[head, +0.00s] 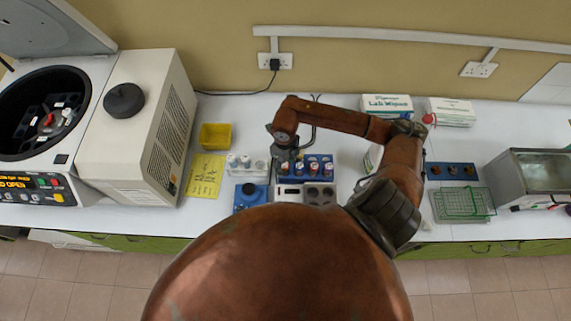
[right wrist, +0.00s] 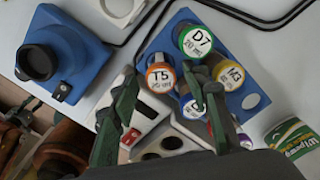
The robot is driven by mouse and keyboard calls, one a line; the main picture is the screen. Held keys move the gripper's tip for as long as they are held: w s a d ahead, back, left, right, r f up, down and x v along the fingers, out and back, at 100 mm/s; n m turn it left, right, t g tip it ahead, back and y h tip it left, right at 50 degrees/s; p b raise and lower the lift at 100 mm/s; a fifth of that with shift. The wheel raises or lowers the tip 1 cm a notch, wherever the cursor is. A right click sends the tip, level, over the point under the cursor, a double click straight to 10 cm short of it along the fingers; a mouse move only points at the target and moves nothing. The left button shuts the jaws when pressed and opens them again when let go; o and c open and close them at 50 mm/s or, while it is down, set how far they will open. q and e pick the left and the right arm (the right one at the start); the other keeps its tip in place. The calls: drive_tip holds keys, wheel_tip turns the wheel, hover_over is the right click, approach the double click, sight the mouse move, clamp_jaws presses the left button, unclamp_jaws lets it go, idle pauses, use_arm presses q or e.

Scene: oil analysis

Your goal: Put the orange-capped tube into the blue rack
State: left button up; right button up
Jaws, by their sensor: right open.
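The orange-capped tube (right wrist: 160,77), its white top marked T5, stands in a blue block (right wrist: 253,100) in the right wrist view. Green-, yellow- and purple-rimmed caps stand beside it. My right gripper (right wrist: 160,86) is open, its fingers on either side of the orange cap in the picture; I cannot tell how far above it they are. In the head view my right gripper (head: 287,158) hangs over the block's (head: 321,174) left part, and the caps are too small to tell apart. A blue rack (head: 452,171) with dark round holes lies at right. My left gripper is out of view.
A grey device with holes (head: 306,193) stands in front of the block. A blue device (head: 250,196) with a dark cup and a white tube rack (head: 246,167) stand left. A green wire basket (head: 465,203) lies near the blue rack. Wipes boxes (head: 386,105) stand behind.

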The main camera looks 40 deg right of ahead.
drive_tip(key=shift+w+r, duration=0.1)
drive_tip(key=shift+r, duration=0.05)
wheel_tip(320, 180, up, 12)
idle(0.4)
drive_tip(key=shift+s, duration=0.2)
